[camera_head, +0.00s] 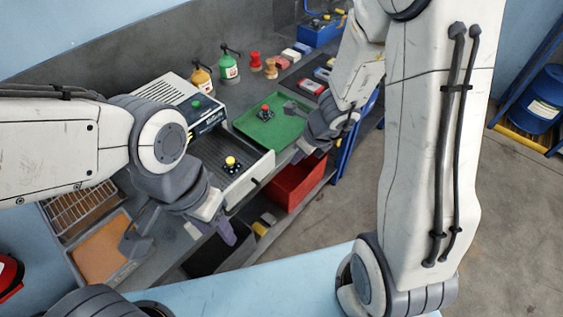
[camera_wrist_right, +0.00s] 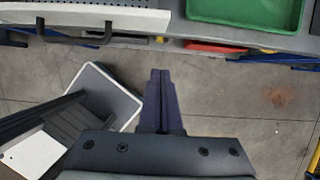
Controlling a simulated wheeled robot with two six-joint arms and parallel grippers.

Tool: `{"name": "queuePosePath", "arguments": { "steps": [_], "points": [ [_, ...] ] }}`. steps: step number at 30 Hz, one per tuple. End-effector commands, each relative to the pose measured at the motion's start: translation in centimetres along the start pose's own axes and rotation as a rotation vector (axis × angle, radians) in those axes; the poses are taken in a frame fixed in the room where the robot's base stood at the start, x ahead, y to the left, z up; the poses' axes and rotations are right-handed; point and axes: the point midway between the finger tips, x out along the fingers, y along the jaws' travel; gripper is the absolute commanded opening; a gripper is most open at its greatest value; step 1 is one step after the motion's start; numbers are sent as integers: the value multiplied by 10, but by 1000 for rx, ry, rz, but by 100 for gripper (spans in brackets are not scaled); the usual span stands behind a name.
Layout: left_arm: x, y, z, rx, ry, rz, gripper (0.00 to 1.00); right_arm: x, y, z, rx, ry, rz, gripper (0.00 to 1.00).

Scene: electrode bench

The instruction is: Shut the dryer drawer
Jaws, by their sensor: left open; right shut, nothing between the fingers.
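The dryer (camera_head: 206,116) is a pale box with a green knob on top, at the back of the bench. Its drawer (camera_head: 249,181) is pulled out toward me, with a black handle on its front. A yellow-topped black piece (camera_head: 231,164) stands in the drawer. My left gripper (camera_head: 180,236) is open and empty, in front and left of the drawer. My right gripper (camera_wrist_right: 158,75) is shut and empty, right of the drawer in the head view. In the right wrist view the drawer's handle (camera_wrist_right: 62,36) is at the upper left, apart from the fingers.
A green tray (camera_head: 284,135) with a red-topped piece (camera_head: 265,112) lies right of the drawer. A red bin (camera_head: 297,184) is below the bench edge. A wire rack (camera_head: 80,207) and a brown tray (camera_head: 100,250) are on the left. Bottles stand behind.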

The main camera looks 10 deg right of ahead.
Motion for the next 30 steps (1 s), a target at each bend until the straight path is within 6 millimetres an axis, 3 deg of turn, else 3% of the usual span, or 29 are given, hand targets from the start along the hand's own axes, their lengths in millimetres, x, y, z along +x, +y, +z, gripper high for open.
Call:
{"name": "queuePosePath", "arguments": {
  "steps": [1,9,12,18,30],
  "points": [
    [15,-1,1,0,0,0,50,18,-1,-4,3,1,0,0],
    [48,-3,2,2,0,0,50,74,-2,-5,3,0,0,0],
    [28,-2,2,2,-1,0,50,70,-1,16,-3,-1,1,0],
    [18,-1,1,1,0,0,50,80,0,34,-4,-1,1,0],
    [19,-1,1,1,0,0,50,82,-6,33,-1,-1,-1,0]
  ]
}}
